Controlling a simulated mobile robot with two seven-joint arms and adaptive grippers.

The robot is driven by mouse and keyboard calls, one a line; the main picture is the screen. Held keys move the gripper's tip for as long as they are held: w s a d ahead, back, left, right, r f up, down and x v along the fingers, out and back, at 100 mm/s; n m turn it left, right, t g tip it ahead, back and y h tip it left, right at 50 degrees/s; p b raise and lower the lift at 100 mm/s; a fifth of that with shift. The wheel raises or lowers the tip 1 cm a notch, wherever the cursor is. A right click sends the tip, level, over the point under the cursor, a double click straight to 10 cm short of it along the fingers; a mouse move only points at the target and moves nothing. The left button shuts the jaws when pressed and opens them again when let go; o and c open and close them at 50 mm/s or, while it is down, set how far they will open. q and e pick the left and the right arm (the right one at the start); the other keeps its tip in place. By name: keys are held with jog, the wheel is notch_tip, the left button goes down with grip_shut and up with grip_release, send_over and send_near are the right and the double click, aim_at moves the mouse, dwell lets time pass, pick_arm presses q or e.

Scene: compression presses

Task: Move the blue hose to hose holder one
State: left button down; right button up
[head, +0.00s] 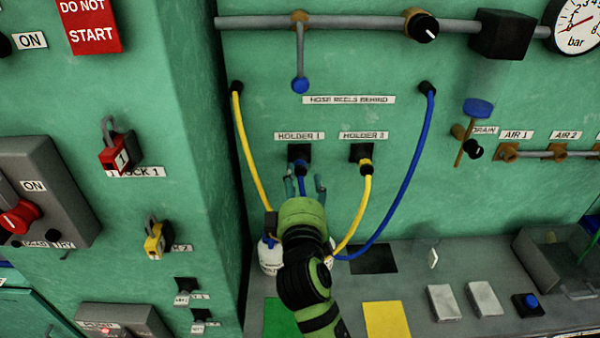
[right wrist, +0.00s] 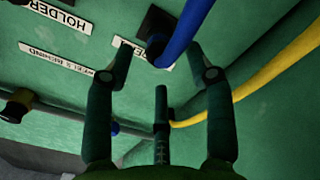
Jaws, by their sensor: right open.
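The blue hose (head: 409,172) hangs from a black fitting at the upper right and loops down behind my right arm. Its blue end is at the black socket of holder one (head: 293,152), under the HOLDER 1 label. In the right wrist view the blue hose (right wrist: 188,30) meets a black square socket (right wrist: 153,24) and looks seated in it. My right gripper (head: 304,182) is open just below holder one, its fingers on either side of the blue hose end, apparently not gripping it. It also shows open in the right wrist view (right wrist: 160,65). My left gripper is out of view.
A yellow hose (head: 252,150) loops from the upper left behind my arm to the second holder (head: 359,151). A pipe with valves (head: 345,24) crosses above. Padlocks (head: 117,150) are on the left panel. The bench (head: 405,290) below carries pads and a blue button.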

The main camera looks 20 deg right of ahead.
jog(key=shift+v, duration=1.6)
jog(key=shift+d, duration=0.1)
